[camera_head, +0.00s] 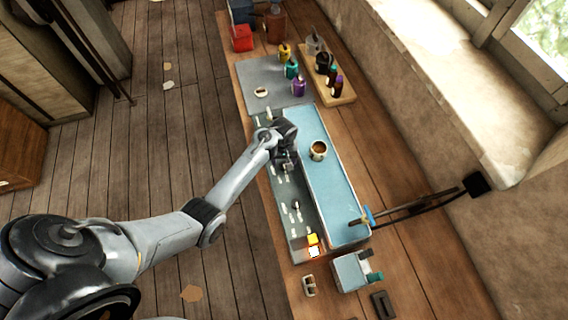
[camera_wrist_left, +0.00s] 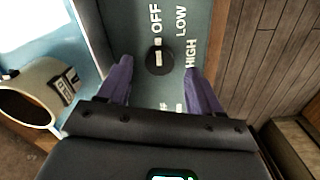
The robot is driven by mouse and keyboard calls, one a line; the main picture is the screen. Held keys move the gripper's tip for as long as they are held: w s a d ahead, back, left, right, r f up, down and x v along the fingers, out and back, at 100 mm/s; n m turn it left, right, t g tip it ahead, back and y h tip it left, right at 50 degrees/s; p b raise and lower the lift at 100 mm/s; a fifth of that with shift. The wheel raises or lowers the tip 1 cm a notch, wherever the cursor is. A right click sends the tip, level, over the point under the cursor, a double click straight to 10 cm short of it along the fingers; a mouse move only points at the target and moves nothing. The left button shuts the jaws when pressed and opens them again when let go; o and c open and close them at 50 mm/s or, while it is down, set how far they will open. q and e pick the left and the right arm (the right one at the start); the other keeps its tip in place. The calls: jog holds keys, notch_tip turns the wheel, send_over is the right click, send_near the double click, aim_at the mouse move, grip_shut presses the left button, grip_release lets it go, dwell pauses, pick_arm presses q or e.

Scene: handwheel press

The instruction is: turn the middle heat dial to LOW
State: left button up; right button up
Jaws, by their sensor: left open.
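My left gripper (camera_head: 286,166) is over the grey control panel (camera_head: 283,200), on the near side of the blue-topped press. In the left wrist view its two purple fingers (camera_wrist_left: 160,80) are apart. A round black dial (camera_wrist_left: 160,60) with a white pointer lies between and just beyond the fingertips, with no clear contact. The pointer is turned toward the OFF label (camera_wrist_left: 156,20). The LOW label (camera_wrist_left: 181,22) and the HIGH label (camera_wrist_left: 191,53) are to the right of it. In the head view the gripper hides this part of the panel, so I cannot tell which dial in the row it is.
A cup with brown contents (camera_head: 318,151) stands on the blue surface (camera_head: 333,195), close to my gripper. A lit yellow-orange indicator (camera_head: 313,240) is at the panel's front end. Several bottles stand on a wooden tray (camera_head: 343,97) at the back. A dark bracketed arm (camera_head: 425,205) is at right.

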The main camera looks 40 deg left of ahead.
pick_arm(q)
jog(key=shift+f, duration=1.6)
jog(key=shift+c, duration=0.2)
jog(key=c, duration=1)
